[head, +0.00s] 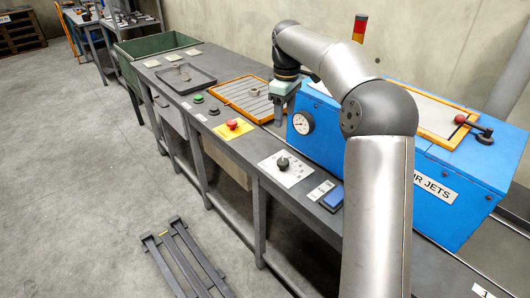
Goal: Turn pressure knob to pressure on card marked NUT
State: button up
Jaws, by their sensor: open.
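The pressure knob (283,162) is a black round knob on a white marked dial plate (296,173) near the bench's front edge; its markings are too small to read. A round white pressure gauge (303,123) is on the blue machine's left side. Several small pale cards, one of them this far card (152,63), lie at the bench's far end; I cannot read which is marked NUT. My gripper (281,122) points down behind the knob, between the orange-framed tray and the blue machine. It is open, looks empty and is apart from the knob.
The blue machine (445,205) with a red-balled lever (461,119) is at the right. A red emergency button (233,124) on a yellow plate, a green button (198,98), an orange-framed slatted tray (243,94) and a dark tray (177,81) are on the bench. My arm hides part of the machine.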

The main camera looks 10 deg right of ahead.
aim_at(283, 161)
jog(key=f, duration=0.8)
jog(key=f+b, duration=0.1)
jog(key=f, duration=0.8)
jog(key=shift+s+d, duration=0.15)
jog(key=shift+s, duration=0.05)
jog(key=shift+r, duration=0.1)
jog(key=c, duration=1)
